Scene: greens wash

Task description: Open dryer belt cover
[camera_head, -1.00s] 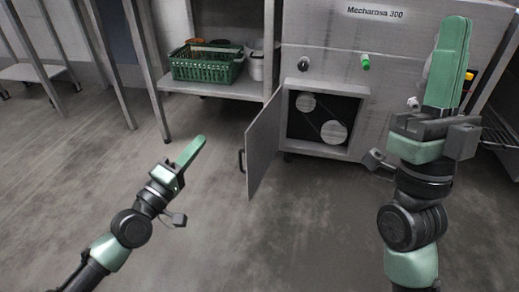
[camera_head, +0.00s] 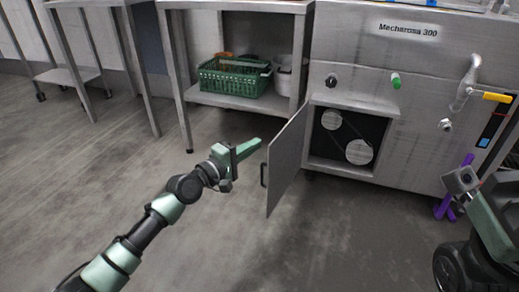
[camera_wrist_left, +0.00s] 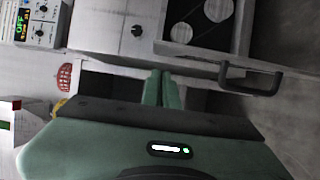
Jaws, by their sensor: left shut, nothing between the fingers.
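The belt cover (camera_head: 285,165) is a grey metal door on the dryer's lower front. It stands swung open, out toward me, with its black handle (camera_head: 263,175) on its left edge. Behind it a dark recess (camera_head: 328,148) shows two pale round pulleys and a belt. My left gripper (camera_head: 258,143), with green fingers shut and empty, is just left of the cover, above the handle's level. In the left wrist view the shut fingers (camera_wrist_left: 160,76) are left of the black handle (camera_wrist_left: 250,80), apart from it. My right gripper's fingers are not visible; part of that arm shows at lower right.
The dryer (camera_head: 420,70) has knobs, a grey lever handle (camera_head: 466,85) and a yellow handle (camera_head: 490,97). A green basket (camera_head: 235,80) stands on a shelf left of it. A purple object (camera_head: 447,203) is at right. The floor before the cover is clear.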

